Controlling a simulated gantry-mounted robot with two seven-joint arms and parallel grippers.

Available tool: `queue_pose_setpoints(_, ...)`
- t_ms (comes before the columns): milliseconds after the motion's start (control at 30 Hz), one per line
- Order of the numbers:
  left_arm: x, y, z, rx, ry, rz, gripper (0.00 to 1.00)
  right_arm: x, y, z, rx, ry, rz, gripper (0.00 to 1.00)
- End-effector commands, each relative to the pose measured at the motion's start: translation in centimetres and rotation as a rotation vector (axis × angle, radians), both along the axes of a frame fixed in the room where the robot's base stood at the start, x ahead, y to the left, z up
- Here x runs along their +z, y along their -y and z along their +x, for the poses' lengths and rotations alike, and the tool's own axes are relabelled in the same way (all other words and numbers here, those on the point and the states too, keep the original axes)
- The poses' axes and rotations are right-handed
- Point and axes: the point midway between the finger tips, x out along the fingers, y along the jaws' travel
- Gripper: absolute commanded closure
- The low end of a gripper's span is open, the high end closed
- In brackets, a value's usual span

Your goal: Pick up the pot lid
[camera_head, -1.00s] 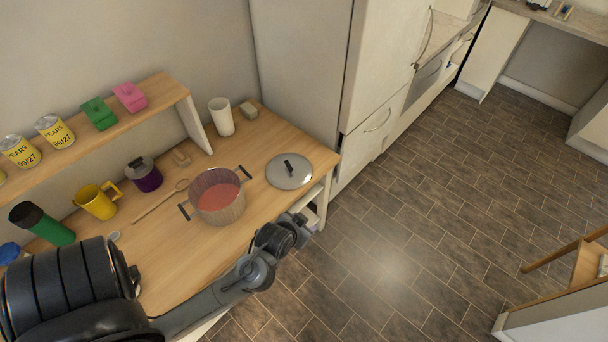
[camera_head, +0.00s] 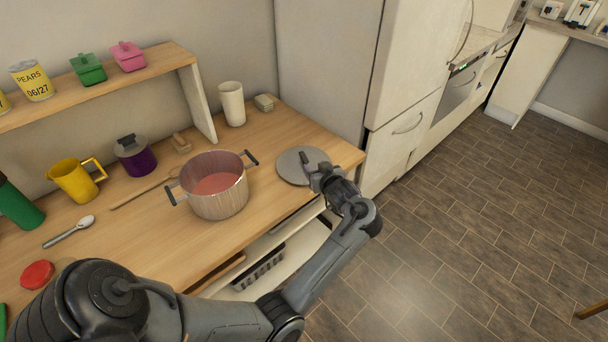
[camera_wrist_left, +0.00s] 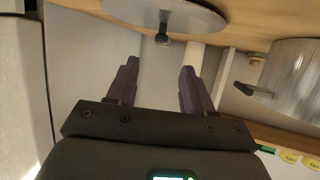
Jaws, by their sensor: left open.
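The round grey pot lid (camera_head: 287,167) lies flat on the wooden counter, right of the pot, and my left gripper covers its right part in the head view. In the left wrist view the lid (camera_wrist_left: 185,12) is at the top edge, with its dark knob handle (camera_wrist_left: 163,30) showing beyond the fingers. My left gripper (camera_head: 312,168) is at the right side of the lid. Its two fingers stand apart with nothing between them in the wrist view (camera_wrist_left: 158,72). Whether they touch the lid cannot be told. My right gripper is not in view.
A pot (camera_head: 219,193) with red contents stands left of the lid; its dark handle (camera_wrist_left: 252,92) shows in the wrist view. A white cup (camera_head: 232,104) stands behind. A tall cabinet (camera_head: 325,65) borders the counter's right end. Open floor lies to the right.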

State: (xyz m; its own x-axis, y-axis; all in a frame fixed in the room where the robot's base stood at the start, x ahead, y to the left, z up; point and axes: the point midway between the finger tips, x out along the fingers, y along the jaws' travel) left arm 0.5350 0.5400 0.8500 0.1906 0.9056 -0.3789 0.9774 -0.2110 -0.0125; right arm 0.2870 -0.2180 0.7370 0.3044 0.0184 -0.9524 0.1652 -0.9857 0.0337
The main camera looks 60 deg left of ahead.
Motion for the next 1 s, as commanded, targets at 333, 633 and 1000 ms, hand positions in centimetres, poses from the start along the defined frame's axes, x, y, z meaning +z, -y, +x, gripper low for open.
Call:
queue_pose_setpoints(333,-1.5,-3.6,1.1,0.011,0.011,-0.004,0.49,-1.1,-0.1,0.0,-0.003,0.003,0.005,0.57)
queue_pose_setpoints(633,-2.3,-5.3,1.4,0.010,0.010,-0.006,0.49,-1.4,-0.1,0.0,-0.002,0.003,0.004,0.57)
queue_pose_setpoints(1000,-4.2,-9.0,1.9,0.009,0.011,-0.006,0.49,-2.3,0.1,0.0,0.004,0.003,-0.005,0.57)
